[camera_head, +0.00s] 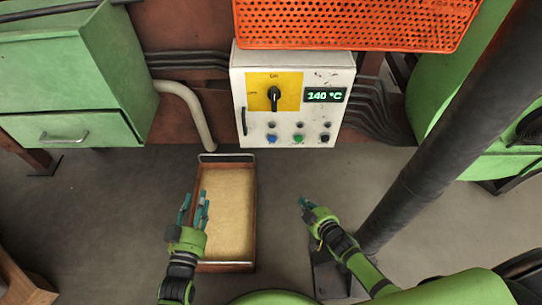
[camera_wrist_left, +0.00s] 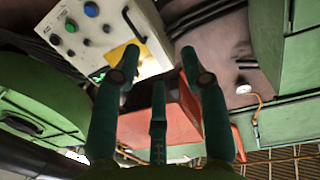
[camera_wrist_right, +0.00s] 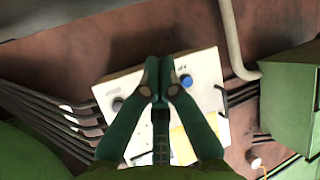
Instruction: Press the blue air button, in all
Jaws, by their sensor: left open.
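The blue button (camera_head: 272,138) is at the left of the lower row on the front of a white control box (camera_head: 238,95). It also shows in the left wrist view (camera_wrist_left: 91,9) at the top, and in the right wrist view (camera_wrist_right: 186,81) just right of the fingertips. My left gripper (camera_head: 194,207) is open and empty, over the sand-coloured tray and apart from the box. My right gripper (camera_head: 305,203) has its fingertips together with nothing between them. It is below the box in the head view, apart from the button.
A green button (camera_head: 298,138) and a dark one (camera_head: 324,138) share the row. A rotary switch (camera_head: 274,97) on a yellow plate and a 140 °C display (camera_head: 325,95) sit above. The tray (camera_head: 252,215) lies below. A dark pipe (camera_head: 430,160) stands right of my right arm.

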